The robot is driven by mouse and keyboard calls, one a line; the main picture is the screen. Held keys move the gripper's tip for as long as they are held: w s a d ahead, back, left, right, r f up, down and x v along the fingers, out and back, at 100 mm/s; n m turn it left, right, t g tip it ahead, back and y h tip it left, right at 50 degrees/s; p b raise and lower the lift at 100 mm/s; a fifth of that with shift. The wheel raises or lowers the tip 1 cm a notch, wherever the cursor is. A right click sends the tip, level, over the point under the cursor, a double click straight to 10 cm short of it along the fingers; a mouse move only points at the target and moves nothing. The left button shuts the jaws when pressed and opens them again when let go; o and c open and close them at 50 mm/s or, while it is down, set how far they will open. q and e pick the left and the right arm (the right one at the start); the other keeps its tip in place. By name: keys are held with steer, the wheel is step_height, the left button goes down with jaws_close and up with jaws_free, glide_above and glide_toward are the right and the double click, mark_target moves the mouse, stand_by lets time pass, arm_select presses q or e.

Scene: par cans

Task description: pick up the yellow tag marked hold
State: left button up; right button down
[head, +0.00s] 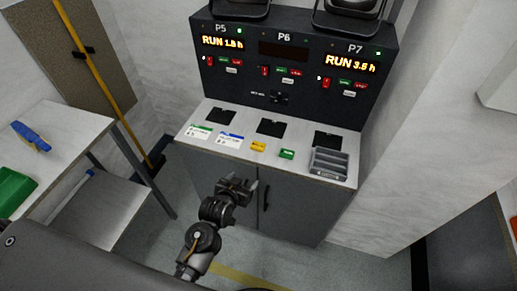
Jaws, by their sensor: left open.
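The yellow tag (258,146) lies flat on the light top of the grey cabinet (185,142), between a white card with a blue strip (230,141) and a green tag (287,154). Its lettering is too small to read. My left gripper (241,185) is open and empty in front of the cabinet's front edge, below and a little left of the yellow tag in the picture, and apart from it. My right gripper is not in view.
A grey slotted tray (328,162) sits at the right end of the cabinet top. Black square pads (271,127) lie behind the tags. The black control panel (282,70) rises behind. A side table (62,121) at left holds a blue tool (31,137) and green bin (14,190).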

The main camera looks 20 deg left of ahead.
arm_select(q)
steer(key=t, duration=0.2)
glide_toward(257, 148)
steer(key=w, duration=0.1)
steer(key=w+f, duration=0.1)
steer(key=shift+w+a+f+g, duration=0.1)
steer(key=shift+w+a+g, duration=0.2)
steer(key=shift+w+a, duration=0.1)
steer(key=shift+w+d, duration=0.15)
steer(key=x, duration=0.1)
steer(key=p+x, duration=0.1)
steer(key=x, duration=0.3)
steer(key=shift+d, duration=0.3)
steer(key=shift+r, duration=0.25)
steer(key=shift+c, duration=0.2)
steer(key=c, duration=1)
step_height(257, 148, up, 10)
